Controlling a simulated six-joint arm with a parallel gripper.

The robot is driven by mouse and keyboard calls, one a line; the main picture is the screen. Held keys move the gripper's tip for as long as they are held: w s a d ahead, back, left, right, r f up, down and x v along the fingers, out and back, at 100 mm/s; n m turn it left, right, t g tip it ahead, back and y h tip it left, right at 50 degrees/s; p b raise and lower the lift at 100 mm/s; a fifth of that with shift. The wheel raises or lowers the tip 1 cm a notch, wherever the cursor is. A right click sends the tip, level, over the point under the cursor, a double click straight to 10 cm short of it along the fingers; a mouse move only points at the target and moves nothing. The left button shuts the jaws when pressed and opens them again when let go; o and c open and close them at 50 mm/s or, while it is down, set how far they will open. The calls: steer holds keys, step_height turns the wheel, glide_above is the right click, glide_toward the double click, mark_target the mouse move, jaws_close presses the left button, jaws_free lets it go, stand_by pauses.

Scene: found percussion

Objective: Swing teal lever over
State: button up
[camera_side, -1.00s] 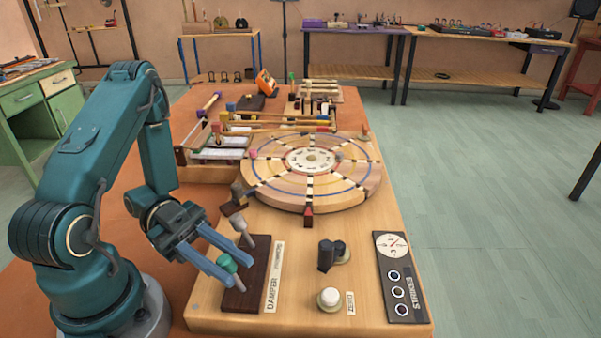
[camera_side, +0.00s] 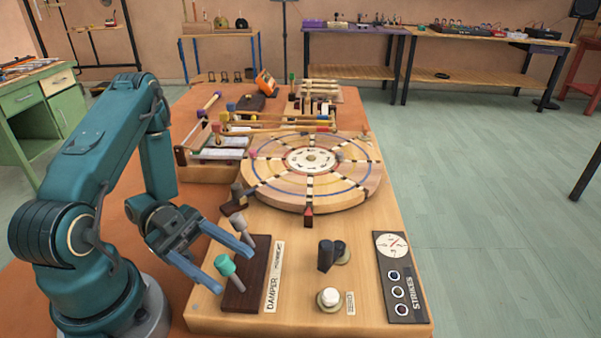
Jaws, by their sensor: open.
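The teal lever (camera_side: 225,265) has a teal knob on a grey shaft. It leans toward the left out of a dark wooden block (camera_side: 258,272), beside the DAMPER label. A second lever with a grey-brown knob (camera_side: 237,221) stands farther back on the same block. My gripper (camera_side: 234,271) is open, with its two blue fingers spread on either side of the teal knob. One finger passes between the two levers and the other lies on the near left side. I cannot tell whether either finger touches the teal lever.
A large segmented wooden wheel (camera_side: 285,185) lies behind the levers. Right of the block are dark cylinders (camera_side: 326,256), a white button (camera_side: 329,297) and a black STRIKES panel (camera_side: 393,265). A wooden box (camera_side: 213,170) and mallets are farther back.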

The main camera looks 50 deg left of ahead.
mark_target(216, 258)
steer(key=shift+v, duration=2.45)
steer(key=shift+r, duration=0.1)
